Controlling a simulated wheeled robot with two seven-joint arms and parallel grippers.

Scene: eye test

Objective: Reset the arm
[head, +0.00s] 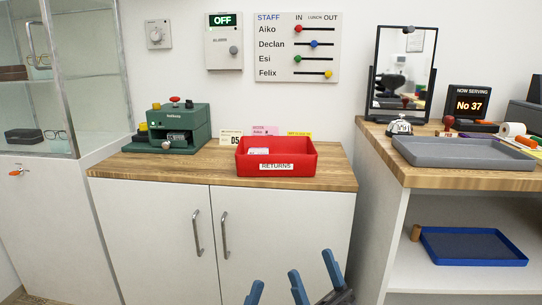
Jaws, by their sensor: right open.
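My right gripper (310,262) shows at the bottom edge in the head view. Its two blue fingers point up and stand apart, with nothing between them. It is in front of the white cabinet doors, below the countertop. One more blue finger (254,292) shows to its left; it looks like part of my left gripper, the rest being out of frame. A green machine (180,130) with a red knob on top stands on the counter at the left. A white wall panel (223,58) with a grey knob reads OFF; its small label is hard to read.
A red RETURNS tray (275,158) sits on the wooden counter (215,178), small cards behind it. A staff board (297,47) hangs above. On the right counter are a grey tray (462,152), a mirror (404,72), a bell (399,126) and a No 37 display (468,103).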

